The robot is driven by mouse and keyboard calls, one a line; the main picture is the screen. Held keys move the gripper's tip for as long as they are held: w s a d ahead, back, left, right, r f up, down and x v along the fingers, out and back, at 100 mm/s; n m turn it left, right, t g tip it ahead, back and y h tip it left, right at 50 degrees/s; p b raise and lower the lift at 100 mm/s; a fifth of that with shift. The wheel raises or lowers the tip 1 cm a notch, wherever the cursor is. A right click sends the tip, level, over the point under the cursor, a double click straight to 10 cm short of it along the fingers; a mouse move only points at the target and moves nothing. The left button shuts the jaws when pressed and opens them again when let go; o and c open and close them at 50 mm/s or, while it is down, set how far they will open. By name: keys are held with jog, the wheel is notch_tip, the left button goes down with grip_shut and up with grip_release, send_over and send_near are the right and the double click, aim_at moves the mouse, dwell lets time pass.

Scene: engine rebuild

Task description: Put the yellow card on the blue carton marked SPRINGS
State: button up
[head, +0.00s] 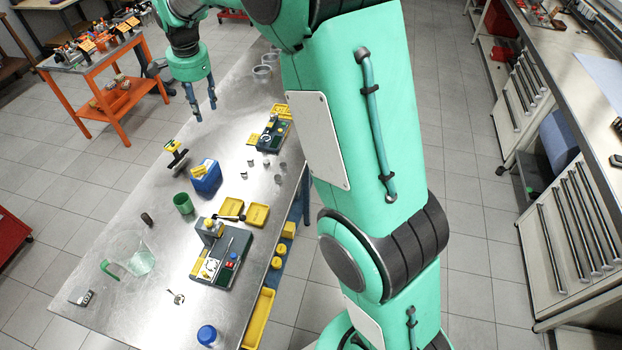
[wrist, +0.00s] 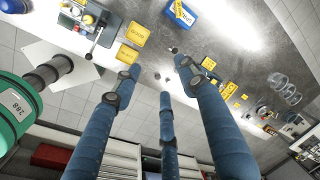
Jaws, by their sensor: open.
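The blue carton (head: 208,184) stands on the metal workbench, left of the middle of the head view. A yellow card-like piece (head: 199,169) shows at its top; I cannot tell whether it is a loose card or a label. The carton also shows at the top edge of the wrist view (wrist: 179,17), with yellow on it. The lettering is too small to read surely. My gripper (head: 201,107) is open and empty above the far part of the bench, apart from the carton. Its fingers (wrist: 157,78) fill the middle of the wrist view.
A green cup (head: 183,203) stands beside the carton. A black-and-yellow stand (head: 175,153) is at the left edge. A glass jug (head: 138,259) and a blue-capped jar (head: 207,335) are near the front.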

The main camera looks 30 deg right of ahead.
jog(key=s+d+r+n+t, duration=0.15)
jog(key=s+r, duration=0.25)
jog(key=s, duration=0.4)
jog(key=s+d+r+n, duration=0.2)
jog(key=s+d+r, duration=0.15)
jog(key=s, duration=0.35)
jog(key=s+d+r+n+t, duration=0.1)
jog(key=s+r+n, duration=0.1)
jog(key=s+r, duration=0.45)
jog(key=s+d+f+n, duration=0.1)
jog(key=s+n, duration=0.1)
jog(key=s, duration=0.6)
jog(key=s+d+f+n+t, duration=0.1)
jog(key=s+f+n, duration=0.1)
jog(key=s, duration=0.6)
jog(key=s+d+f+n, duration=0.1)
jog(key=s+f+n, duration=0.1)
jog(key=s, duration=0.7)
jog(key=shift+d, duration=0.25)
jog(key=shift+s+f+n, duration=0.1)
jog(key=shift+f+n, duration=0.05)
jog(key=shift+n, duration=0.1)
notch_tip(320, 180, down, 17)
jog(key=b, duration=1.7)
